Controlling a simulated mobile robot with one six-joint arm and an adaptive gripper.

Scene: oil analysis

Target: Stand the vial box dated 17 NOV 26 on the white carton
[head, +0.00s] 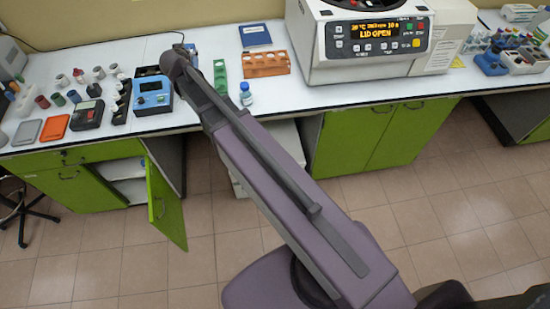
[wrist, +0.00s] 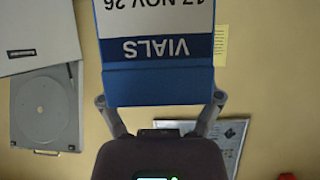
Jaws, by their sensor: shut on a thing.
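The vial box (wrist: 155,82) is blue with a white label reading VIALS and 17 NOV 26, upside down in the wrist view. My gripper (wrist: 160,99) is shut on it, one finger at each side. The box runs out of the top of the picture, so its far end is hidden. A pale, box-like thing (wrist: 40,30) with a dark label lies at upper left of the wrist view; I cannot tell whether it is the white carton.
In the wrist view, a grey plate with a disc (wrist: 46,108) and a framed panel (wrist: 229,145) lie against a tan surface. In the head view, the white bench (head: 205,38) carries a centrifuge (head: 365,45), an orange rack (head: 265,63) and a small bottle (head: 246,95). A green cabinet door (head: 164,206) stands open.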

